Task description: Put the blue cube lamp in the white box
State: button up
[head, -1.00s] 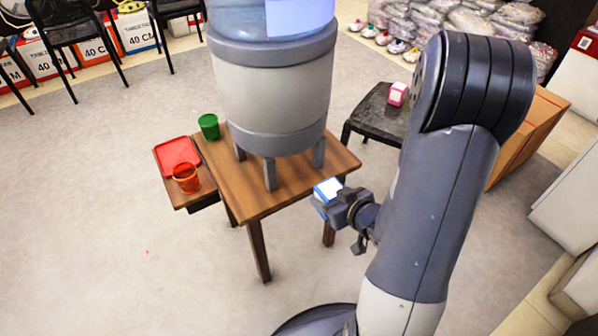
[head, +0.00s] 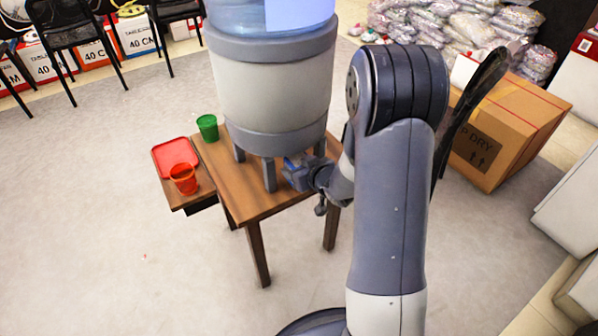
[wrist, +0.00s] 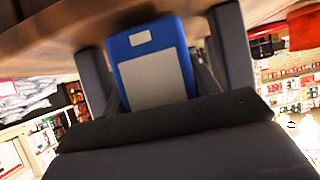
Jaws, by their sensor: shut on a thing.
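The blue cube lamp (wrist: 150,62) shows in the wrist view as a blue block with a pale grey face, held between the fingers of my gripper (wrist: 158,85). In the head view my gripper (head: 300,175) is at the right part of the wooden table, beside the legs of the large dispenser. Only a little of the blue lamp shows there; the gripper and arm hide the rest. I cannot make out the white box for certain in either view.
The dispenser (head: 275,85) stands on the wooden table (head: 250,203), its legs close to my gripper. A green cup (head: 208,127), red tray (head: 172,152) and orange-red cup (head: 184,179) are at left. A cardboard box (head: 510,130) stands at right. Floor at left is open.

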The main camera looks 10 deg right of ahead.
jog(key=shift+f, duration=0.3)
jog(key=shift+f, duration=0.2)
jog(key=o, duration=1.2)
jog(key=shift+s+r, duration=0.1)
